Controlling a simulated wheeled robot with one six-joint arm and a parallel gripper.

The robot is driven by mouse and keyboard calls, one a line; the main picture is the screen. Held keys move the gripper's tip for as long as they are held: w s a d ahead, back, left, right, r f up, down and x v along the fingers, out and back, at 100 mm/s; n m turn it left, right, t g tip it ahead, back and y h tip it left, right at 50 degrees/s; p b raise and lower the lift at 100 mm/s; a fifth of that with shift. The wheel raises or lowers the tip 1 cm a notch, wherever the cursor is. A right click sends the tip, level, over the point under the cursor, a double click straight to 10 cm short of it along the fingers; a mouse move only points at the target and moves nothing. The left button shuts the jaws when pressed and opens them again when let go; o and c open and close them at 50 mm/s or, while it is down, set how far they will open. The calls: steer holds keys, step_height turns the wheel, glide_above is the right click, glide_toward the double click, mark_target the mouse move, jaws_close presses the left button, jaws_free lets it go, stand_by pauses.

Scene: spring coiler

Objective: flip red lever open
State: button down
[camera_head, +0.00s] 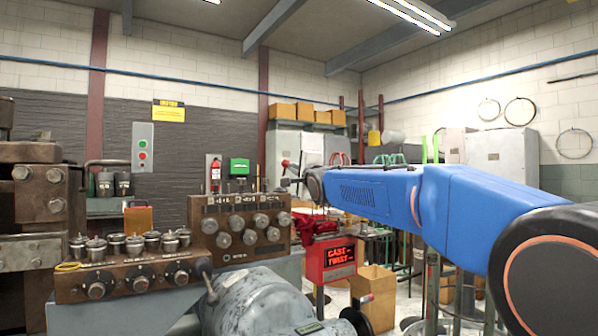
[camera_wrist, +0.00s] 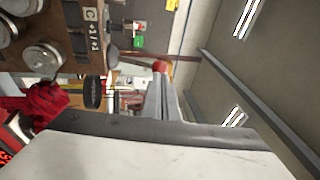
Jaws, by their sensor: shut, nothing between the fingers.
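The red lever's round knob (camera_head: 285,163) shows in the head view, just left of the end of my blue arm. In the wrist view the red knob (camera_wrist: 160,66) appears right at the tips of my gripper (camera_wrist: 162,80). Whether they touch, I cannot tell. My gripper's grey fingers are shut with nothing between them. In the head view my gripper (camera_head: 291,181) is small and partly lost against the background. The rest of the lever is mostly hidden, so its angle is unclear.
A brown machine block with round knobs (camera_head: 240,225) stands left of my gripper. A lower control panel (camera_head: 130,280) and a grey motor housing (camera_head: 255,300) are in front. A red display (camera_head: 331,260) and red cloth (camera_head: 312,225) sit below my arm.

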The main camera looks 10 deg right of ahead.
steer(key=x, duration=0.3)
steer(key=shift+w, duration=0.2)
